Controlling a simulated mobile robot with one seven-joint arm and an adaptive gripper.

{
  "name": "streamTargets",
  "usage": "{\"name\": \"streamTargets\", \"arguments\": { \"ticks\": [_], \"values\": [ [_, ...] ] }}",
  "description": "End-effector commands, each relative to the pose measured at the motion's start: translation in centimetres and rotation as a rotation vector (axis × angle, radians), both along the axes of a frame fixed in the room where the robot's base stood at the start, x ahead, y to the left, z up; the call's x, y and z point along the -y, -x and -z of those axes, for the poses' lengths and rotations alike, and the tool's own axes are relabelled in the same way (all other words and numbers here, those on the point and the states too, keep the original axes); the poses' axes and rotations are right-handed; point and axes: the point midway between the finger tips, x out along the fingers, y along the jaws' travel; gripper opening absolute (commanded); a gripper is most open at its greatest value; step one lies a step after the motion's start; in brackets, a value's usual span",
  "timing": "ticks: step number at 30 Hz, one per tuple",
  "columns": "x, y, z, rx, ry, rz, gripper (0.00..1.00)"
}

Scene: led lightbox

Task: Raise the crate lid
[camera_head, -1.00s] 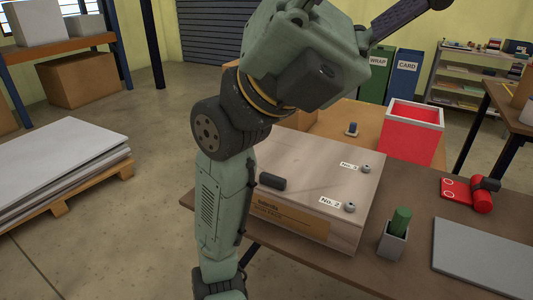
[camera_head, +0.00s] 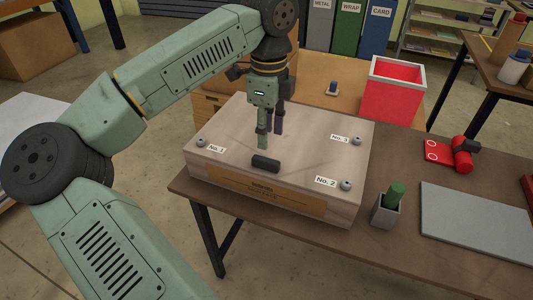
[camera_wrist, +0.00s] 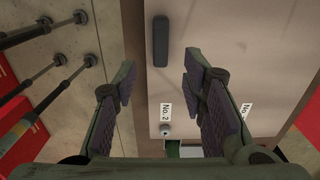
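The wooden crate (camera_head: 300,125) stands on the brown table with its pale flat lid in place. A short black bar handle (camera_head: 265,163) lies near the lid's front edge. Metal fasteners sit at corners of the lid, including one by the "No. 2" label (camera_head: 326,181). My gripper (camera_head: 271,140) points down above the lid, close behind the handle in the head view. In the wrist view, my gripper (camera_wrist: 160,76) has its fingers spread with nothing between them. The handle (camera_wrist: 160,41) shows there beyond the fingertips. The gap between fingers and lid is hard to judge.
A grey cup with a green object (camera_head: 388,208) stands right of the crate. A red tool (camera_head: 455,152) and a grey mat (camera_head: 480,215) lie farther right. A red open bin (camera_head: 392,98) stands behind.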

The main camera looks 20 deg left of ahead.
Motion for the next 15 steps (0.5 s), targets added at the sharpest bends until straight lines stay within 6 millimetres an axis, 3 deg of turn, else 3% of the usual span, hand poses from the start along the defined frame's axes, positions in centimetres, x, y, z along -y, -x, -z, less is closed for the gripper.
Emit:
{"name": "streamTargets", "arguments": {
  "ticks": [9, 15],
  "values": [
    [0.2, 0.1, 5.9, 0.0, 0.006, 0.005, 0.38],
    [0.2, 0.0, 8.0, 0.001, 0.006, 0.005, 0.38]
  ]
}}
